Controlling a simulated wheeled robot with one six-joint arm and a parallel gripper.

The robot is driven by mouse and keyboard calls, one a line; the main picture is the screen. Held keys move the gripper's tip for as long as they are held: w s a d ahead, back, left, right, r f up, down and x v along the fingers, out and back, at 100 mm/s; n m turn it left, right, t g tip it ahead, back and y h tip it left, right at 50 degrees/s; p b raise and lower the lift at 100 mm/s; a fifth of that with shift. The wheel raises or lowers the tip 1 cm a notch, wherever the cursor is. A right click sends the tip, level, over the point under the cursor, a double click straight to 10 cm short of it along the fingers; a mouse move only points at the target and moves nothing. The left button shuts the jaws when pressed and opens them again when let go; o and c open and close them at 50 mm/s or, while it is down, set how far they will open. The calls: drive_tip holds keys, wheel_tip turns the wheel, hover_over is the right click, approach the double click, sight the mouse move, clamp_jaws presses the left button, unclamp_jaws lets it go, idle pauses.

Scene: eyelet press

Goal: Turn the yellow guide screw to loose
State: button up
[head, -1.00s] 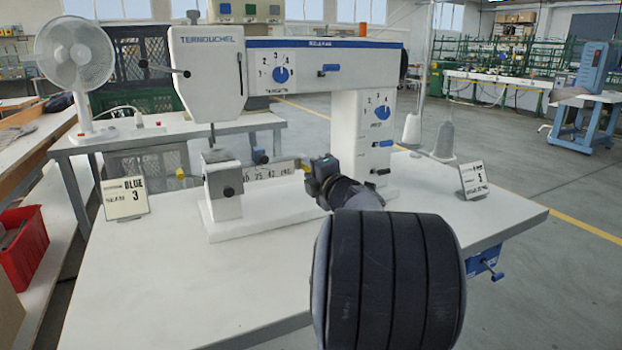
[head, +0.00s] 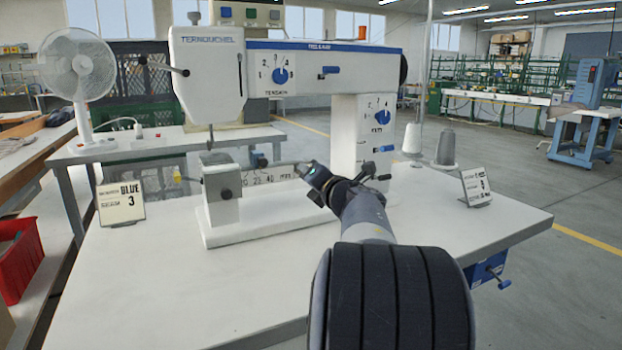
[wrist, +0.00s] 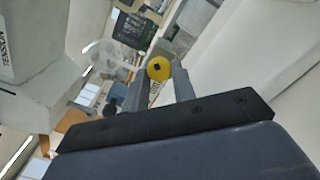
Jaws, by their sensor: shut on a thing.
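The yellow guide screw (wrist: 159,69) shows in the wrist view as a round yellow head with a dark square in its middle. The two grey fingers of my gripper (wrist: 158,76) stand on either side of it and are shut on it. There the screw is hidden by the fingers. I cannot tell the screw's turned position.
A post with a dark knob (head: 221,181) stands left of my gripper. The press column (head: 352,133) is close on the right. Cards reading BLUE 3 (head: 121,203) and another card (head: 476,186) stand on the table (head: 190,290). The table front is clear.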

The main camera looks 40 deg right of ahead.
drive_tip(key=shift+f, duration=0.1)
idle(0.3)
drive_tip(key=o, duration=1)
drive_tip(key=shift+c, duration=0.2)
drive_tip(key=p+v, duration=0.2)
drive_tip(key=v, duration=0.9)
drive_tip(key=shift+w+d, duration=0.1)
drive_tip(key=b+x, duration=0.2)
drive_tip(key=x, duration=0.8)
drive_tip(key=shift+w, duration=0.4)
